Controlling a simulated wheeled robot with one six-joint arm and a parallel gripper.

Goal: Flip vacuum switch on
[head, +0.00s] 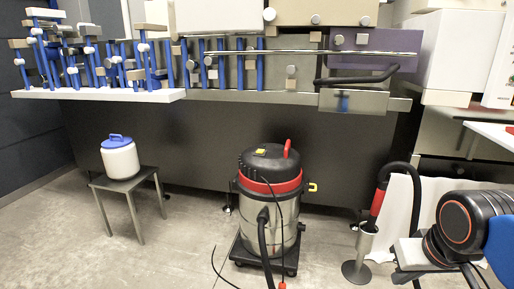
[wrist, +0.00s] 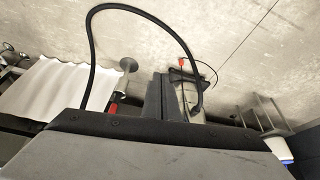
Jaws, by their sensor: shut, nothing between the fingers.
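The vacuum (head: 271,215) stands on the floor in the middle of the head view, with a steel drum, red band and black lid. On the lid are a small yellow part (head: 260,151), which may be the switch, and an upright red part (head: 287,148). Whether the switch is on or off is too small to tell. In the wrist view, my gripper's dark fingers (wrist: 160,97) are shut and empty. Part of the vacuum's steel drum (wrist: 188,95) shows just beyond them; its lid is hidden there. My gripper's fingertips do not show in the head view.
A black hose leads to a red-and-black wand (head: 377,200) in a metal stand (head: 357,268) right of the vacuum. A white canister with a blue lid (head: 120,158) sits on a stool (head: 128,186) at left. A shelf (head: 100,95) overhangs behind. Cables lie on the floor.

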